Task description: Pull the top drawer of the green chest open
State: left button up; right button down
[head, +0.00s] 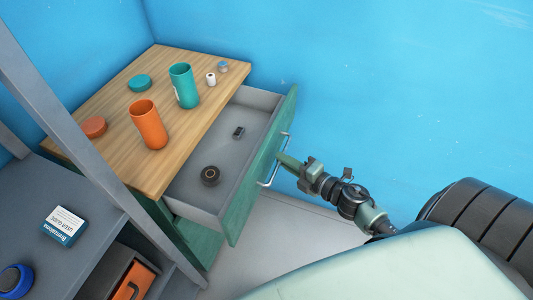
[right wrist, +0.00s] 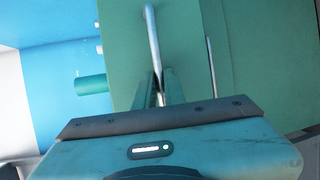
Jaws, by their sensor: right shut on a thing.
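The green chest (head: 195,243) stands at the left with a wooden top (head: 110,101). Its top drawer (head: 262,182) is pulled well out, and its grey inside shows. A silver bar handle (head: 272,172) is on the drawer's green front. My right gripper (head: 284,160) is at the handle, shut on it. In the right wrist view the handle (right wrist: 151,35) runs down between the fingers (right wrist: 160,92) of this gripper. A black round thing (head: 210,175) and a small dark thing (head: 239,132) lie in the drawer. My left gripper is not in view.
On the chest top stand an orange cup (head: 148,125), a teal cup (head: 184,86), two lids (head: 139,83) and two small items. A grey shelf (head: 95,215) with a boxed item (head: 63,226) is at the left front. Clear floor shows beside the drawer.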

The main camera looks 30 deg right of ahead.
jog(key=shift+s+d, duration=0.9)
jog(key=shift+s, duration=0.2)
jog(key=c, duration=1.5)
grip_release()
jog(key=b+v, duration=0.1)
jog(key=v, duration=0.6)
jog(key=shift+s, duration=0.4)
jog(key=shift+r, duration=0.1)
